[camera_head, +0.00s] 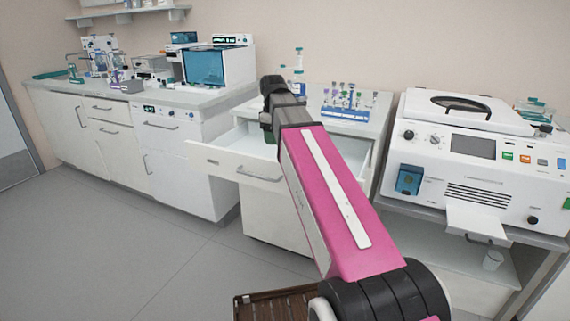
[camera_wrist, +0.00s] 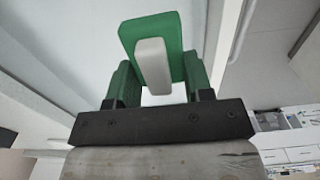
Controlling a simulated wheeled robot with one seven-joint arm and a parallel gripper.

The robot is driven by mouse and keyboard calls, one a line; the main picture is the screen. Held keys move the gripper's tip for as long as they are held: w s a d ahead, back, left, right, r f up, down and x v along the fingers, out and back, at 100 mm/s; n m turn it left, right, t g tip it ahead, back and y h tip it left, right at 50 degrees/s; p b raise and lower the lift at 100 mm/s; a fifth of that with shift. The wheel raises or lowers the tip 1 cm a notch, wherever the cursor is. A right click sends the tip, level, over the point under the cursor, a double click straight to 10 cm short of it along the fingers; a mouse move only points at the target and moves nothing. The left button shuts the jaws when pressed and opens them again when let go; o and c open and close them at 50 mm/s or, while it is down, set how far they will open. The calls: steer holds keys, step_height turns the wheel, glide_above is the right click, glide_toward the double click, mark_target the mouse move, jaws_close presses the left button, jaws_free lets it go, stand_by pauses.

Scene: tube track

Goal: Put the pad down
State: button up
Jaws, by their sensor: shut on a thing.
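The pad shows in the wrist view as a green slab (camera_wrist: 172,32) with a pale grey-white bar (camera_wrist: 153,62) on its near side. My gripper (camera_wrist: 158,82) has its two dark green fingers on either side of it and is shut on the pad. In the head view my gripper (camera_head: 268,118) is over the open drawer, mostly hidden by my pink arm. The pad cannot be made out clearly there. In the wrist view a pale, smooth surface lies beyond the pad, with no visible contact.
The white drawer (camera_head: 232,168) is pulled out under the counter. On that counter stands a blue rack (camera_head: 346,112) of tubes. A large white machine (camera_head: 470,150) stands at the right. A cluttered counter (camera_head: 170,97) runs along the left.

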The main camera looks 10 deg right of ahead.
step_height(320, 180, down, 3)
steer(key=shift+r, duration=0.1)
steer(key=shift+w+d+f, duration=0.1)
steer(key=shift+w+f, duration=0.1)
steer(key=shift+w, duration=0.05)
steer(key=w+d+f, duration=0.1)
steer(key=w+f, duration=0.1)
steer(key=w, duration=0.1)
steer(key=w+d+f, duration=0.2)
steer(key=w, duration=0.1)
steer(key=w+d+f, duration=0.1)
steer(key=w+f, duration=0.1)
steer(key=w, duration=0.2)
steer(key=shift+w+d+f, duration=0.1)
steer(key=shift+d+f, duration=0.2)
steer(key=shift+f, duration=2.15)
steer(key=o, duration=0.4)
steer(key=shift+f, duration=0.15)
steer(key=o, duration=0.4)
steer(key=shift+o, duration=0.2)
